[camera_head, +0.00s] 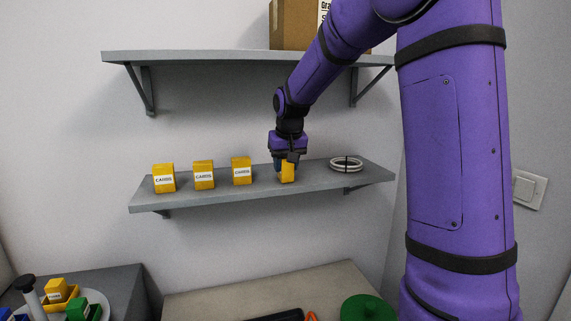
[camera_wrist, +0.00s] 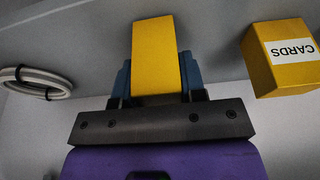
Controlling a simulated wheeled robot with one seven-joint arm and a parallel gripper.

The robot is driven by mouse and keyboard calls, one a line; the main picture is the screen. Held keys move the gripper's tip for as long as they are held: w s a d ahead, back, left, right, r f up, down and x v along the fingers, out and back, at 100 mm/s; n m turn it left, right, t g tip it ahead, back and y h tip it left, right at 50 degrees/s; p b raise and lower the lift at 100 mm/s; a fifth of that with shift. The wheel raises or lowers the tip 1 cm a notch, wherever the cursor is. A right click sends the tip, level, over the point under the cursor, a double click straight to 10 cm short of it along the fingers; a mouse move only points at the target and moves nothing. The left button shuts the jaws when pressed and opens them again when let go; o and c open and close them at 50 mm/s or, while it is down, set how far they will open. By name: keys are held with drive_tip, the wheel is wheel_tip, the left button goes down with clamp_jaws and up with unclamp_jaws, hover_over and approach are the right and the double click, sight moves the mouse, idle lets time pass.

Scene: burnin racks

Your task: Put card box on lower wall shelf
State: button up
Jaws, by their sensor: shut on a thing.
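A yellow card box (camera_head: 288,173) is between the fingers of my gripper (camera_head: 288,160), which is shut on it. The held box (camera_wrist: 155,60) also shows in the wrist view, between the blue fingers. In the head view it is at the lower wall shelf (camera_head: 340,180), right of a row of three yellow card boxes. Whether its base touches the shelf I cannot tell. The three boxes, a left one (camera_head: 163,178), a middle one (camera_head: 203,175) and a right one (camera_head: 241,170), stand upright on the shelf with CARDS labels. The right one (camera_wrist: 280,60) also shows in the wrist view.
A coiled white cable (camera_head: 346,164) lies on the shelf right of the held box. An upper shelf (camera_head: 200,57) with a cardboard box (camera_head: 294,25) is above, close to my arm. Below are a counter (camera_head: 240,295) and a tray with yellow and green boxes (camera_head: 95,300).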

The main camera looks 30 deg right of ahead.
drive_tip(key=o, duration=0.9)
drive_tip(key=shift+f, duration=0.1)
drive_tip(key=v, duration=0.5)
drive_tip(key=s+a+n, duration=0.1)
drive_tip(key=s+a, duration=0.3)
drive_tip(key=s, duration=0.6)
drive_tip(key=s+a+n+t, duration=0.1)
drive_tip(key=s+a, duration=0.2)
drive_tip(key=s, duration=0.8)
drive_tip(key=s+a+n+t+y, duration=0.1)
drive_tip(key=s+a, duration=0.3)
drive_tip(key=s, duration=0.6)
drive_tip(key=shift+s+a+f, duration=0.1)
drive_tip(key=shift+s+a, duration=0.15)
drive_tip(key=shift+a, duration=0.15)
